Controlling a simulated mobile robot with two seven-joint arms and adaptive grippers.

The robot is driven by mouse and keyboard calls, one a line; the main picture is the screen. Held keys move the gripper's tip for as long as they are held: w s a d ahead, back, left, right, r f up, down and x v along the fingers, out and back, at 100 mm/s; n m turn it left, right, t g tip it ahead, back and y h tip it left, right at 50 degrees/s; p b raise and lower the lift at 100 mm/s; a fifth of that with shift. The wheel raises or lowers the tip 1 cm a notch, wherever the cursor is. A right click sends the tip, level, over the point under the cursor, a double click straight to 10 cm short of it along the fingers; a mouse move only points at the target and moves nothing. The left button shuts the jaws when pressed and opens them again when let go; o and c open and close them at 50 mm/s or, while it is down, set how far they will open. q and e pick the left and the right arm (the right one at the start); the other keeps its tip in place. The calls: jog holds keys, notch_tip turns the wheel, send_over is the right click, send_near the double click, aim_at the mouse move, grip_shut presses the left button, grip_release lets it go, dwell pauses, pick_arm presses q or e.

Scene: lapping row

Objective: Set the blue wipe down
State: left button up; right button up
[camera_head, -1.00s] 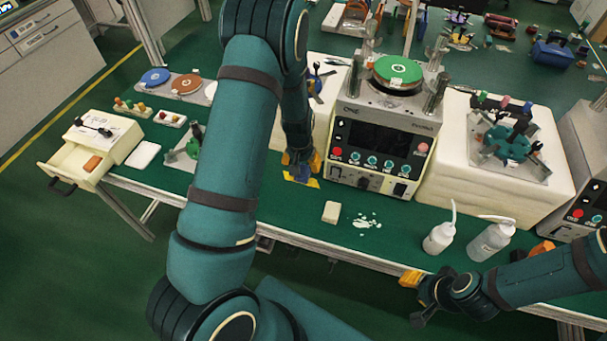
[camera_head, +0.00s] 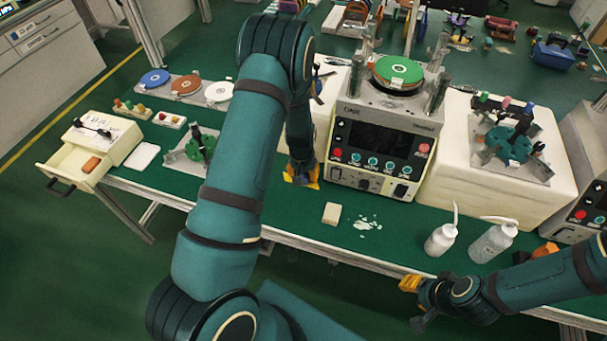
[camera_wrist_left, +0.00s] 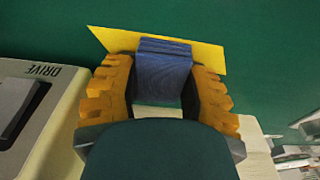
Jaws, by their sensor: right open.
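The blue wipe (camera_wrist_left: 163,72) is a folded dark blue cloth between the fingers of my left gripper (camera_wrist_left: 163,92) in the left wrist view. Both orange fingers lie against its sides. In the head view my left gripper (camera_head: 301,178) is low over the green table, in front of the lapping machine's left corner. A yellow patch (camera_wrist_left: 207,55) lies beneath and beyond the wipe; whether the wipe touches it cannot be told. My right gripper (camera_head: 410,284) is open and empty near the table's front edge at right.
The lapping machine (camera_head: 375,150) stands close to the right of my left gripper. A beige block (camera_head: 332,213) and white fragments (camera_head: 367,224) lie in front. Two bottles (camera_head: 441,239) stand at right. An open drawer unit (camera_head: 100,145) and a green fixture (camera_head: 200,147) are at left.

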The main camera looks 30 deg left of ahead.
pick_arm(q)
jog(key=shift+c, duration=0.5)
jog(key=shift+r, duration=0.55)
notch_tip(320, 180, up, 17)
jog(key=p, duration=0.2)
jog(key=shift+p, duration=0.4)
